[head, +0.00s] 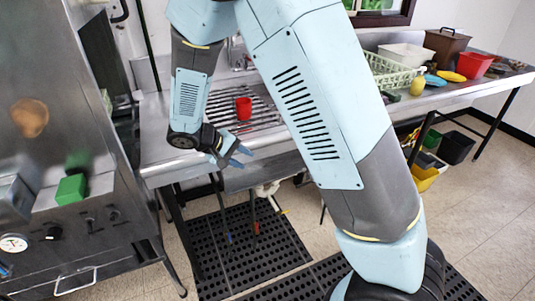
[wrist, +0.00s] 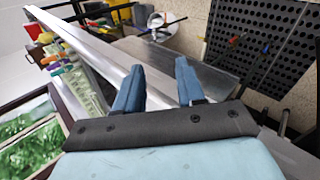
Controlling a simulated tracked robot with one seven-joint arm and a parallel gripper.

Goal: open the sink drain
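The steel sink (head: 165,150) is in the counter left of centre in the head view, with a wire rack over it. White drain plumbing (head: 268,188) hangs below the basin, with a small yellow piece beside it. In the wrist view, white piping (wrist: 156,20) and thin bars show beyond the basin's underside (wrist: 178,60); I cannot tell which part is the drain handle. My gripper (head: 240,156) is in front of the sink's front edge, above the plumbing's height. Its two blue fingers (wrist: 160,80) are apart with nothing between them.
A red cup (head: 243,108) stands on the rack. Thin rods with blue and red ends stand below the sink. Black perforated mats (head: 250,250) cover the floor in front.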

